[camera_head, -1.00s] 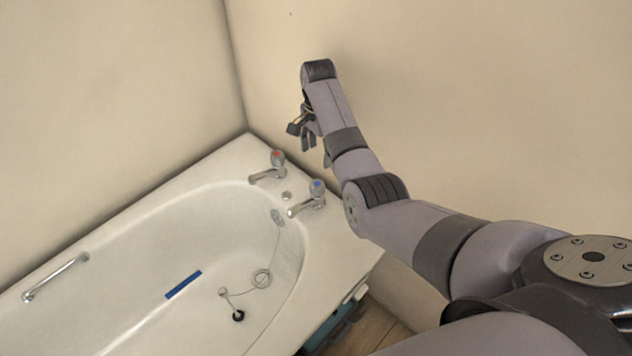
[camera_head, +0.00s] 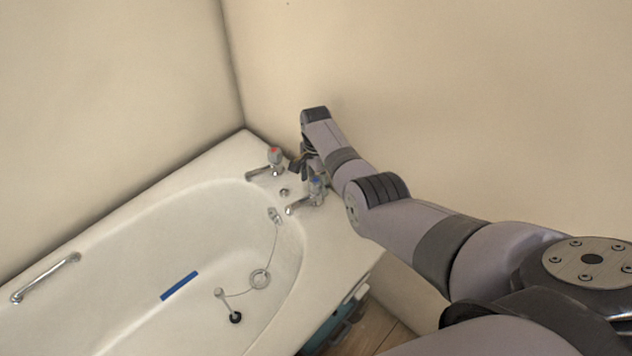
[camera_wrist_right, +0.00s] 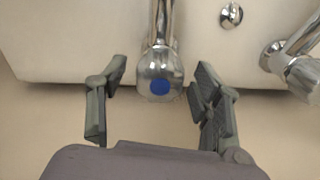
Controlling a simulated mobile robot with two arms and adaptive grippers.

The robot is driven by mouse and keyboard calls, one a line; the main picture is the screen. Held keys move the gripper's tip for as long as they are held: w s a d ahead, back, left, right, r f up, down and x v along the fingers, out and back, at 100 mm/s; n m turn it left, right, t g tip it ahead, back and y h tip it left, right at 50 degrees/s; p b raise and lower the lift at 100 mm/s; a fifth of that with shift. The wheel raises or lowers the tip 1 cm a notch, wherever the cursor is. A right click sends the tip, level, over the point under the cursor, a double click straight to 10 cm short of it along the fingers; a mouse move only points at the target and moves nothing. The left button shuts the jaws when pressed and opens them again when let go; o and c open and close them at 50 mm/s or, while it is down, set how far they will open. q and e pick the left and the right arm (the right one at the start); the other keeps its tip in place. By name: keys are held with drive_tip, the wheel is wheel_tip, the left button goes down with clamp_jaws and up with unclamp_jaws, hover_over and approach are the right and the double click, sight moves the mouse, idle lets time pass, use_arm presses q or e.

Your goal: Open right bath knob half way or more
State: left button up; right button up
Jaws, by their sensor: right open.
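The right bath knob (camera_head: 316,183) is chrome with a blue cap and tops the right tap at the bath's far end. In the right wrist view the same blue-capped knob (camera_wrist_right: 159,86) lies between the spread fingers of my right gripper (camera_wrist_right: 160,92), with a gap on each side. In the head view my right gripper (camera_head: 305,168) is just behind and above this knob, pointing down, partly hidden by my arm. It is open and holds nothing. My left gripper is not in view.
The red-capped tap (camera_head: 274,158) stands to the left, close to my right gripper. The bath (camera_head: 130,290) has a plug on a chain and a grab rail (camera_head: 45,278). Walls close in behind and at the left.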

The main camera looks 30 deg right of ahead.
drive_tip(key=shift+c, duration=0.5)
drive_tip(key=c, duration=1.1)
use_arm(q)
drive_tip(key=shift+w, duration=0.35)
use_arm(e)
drive_tip(key=shift+o, duration=0.2)
